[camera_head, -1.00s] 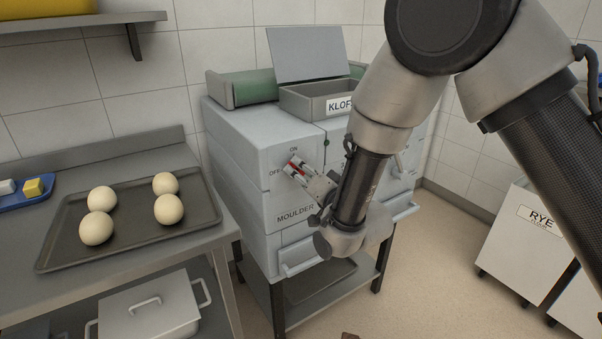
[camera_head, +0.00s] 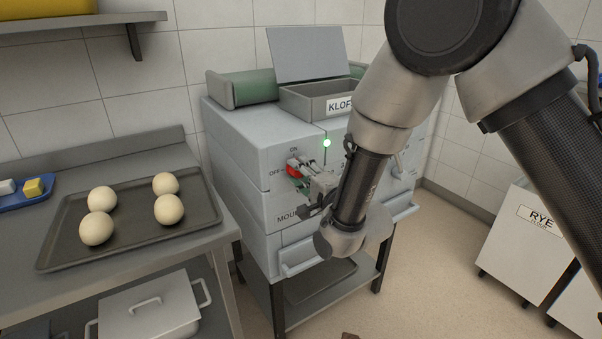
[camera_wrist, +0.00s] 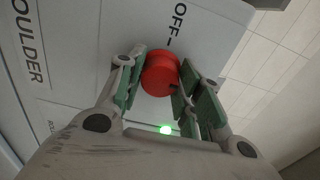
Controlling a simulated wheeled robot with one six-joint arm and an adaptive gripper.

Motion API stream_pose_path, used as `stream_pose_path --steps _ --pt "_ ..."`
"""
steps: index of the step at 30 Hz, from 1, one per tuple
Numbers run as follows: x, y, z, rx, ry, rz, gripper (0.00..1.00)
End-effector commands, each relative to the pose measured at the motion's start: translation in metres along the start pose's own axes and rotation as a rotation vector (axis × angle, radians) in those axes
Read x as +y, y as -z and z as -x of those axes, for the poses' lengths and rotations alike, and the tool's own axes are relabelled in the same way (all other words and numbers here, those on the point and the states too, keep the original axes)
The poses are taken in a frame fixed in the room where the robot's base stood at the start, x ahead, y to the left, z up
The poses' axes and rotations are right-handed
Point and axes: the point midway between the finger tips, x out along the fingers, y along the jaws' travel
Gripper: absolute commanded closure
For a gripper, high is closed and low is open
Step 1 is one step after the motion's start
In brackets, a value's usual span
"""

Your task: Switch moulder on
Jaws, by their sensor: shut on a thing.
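The moulder (camera_head: 257,153) is a light grey machine on a dark stand, with a red rotary knob (camera_head: 292,168) on its front between the ON and OFF marks. In the wrist view the red knob (camera_wrist: 160,73) sits between the green-padded fingers of my gripper (camera_wrist: 157,85). My gripper (camera_head: 301,177) is shut on the knob. The ON mark is hidden in the wrist view; OFF is readable there.
A dark tray (camera_head: 62,243) with several dough balls lies on the steel counter at left. A small blue tray (camera_head: 12,203) is beside it. A white RYE bin (camera_head: 515,245) stands at right. The floor between is clear.

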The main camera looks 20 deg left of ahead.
Motion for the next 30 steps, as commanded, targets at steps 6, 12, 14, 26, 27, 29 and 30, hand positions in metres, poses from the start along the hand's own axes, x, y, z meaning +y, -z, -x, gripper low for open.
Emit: stream_pose_path --steps 6,12,14,26,27,29,30 --pt "0.0009 0.001 0.0005 0.002 -0.002 -0.026 0.88" --pt "0.001 0.001 0.0005 0.002 -0.003 -0.027 0.88" --pt "0.001 0.001 0.0005 0.002 -0.003 -0.027 0.88" --pt "0.0005 0.0004 0.0003 0.001 -0.001 -0.026 0.41" --pt "0.0005 0.0004 0.0002 0.001 -0.001 -0.026 0.41" --pt "0.0004 0.0003 0.0003 0.001 -0.001 -0.026 0.41" --pt "0.0005 0.0003 0.001 0.001 -0.001 -0.026 0.41"
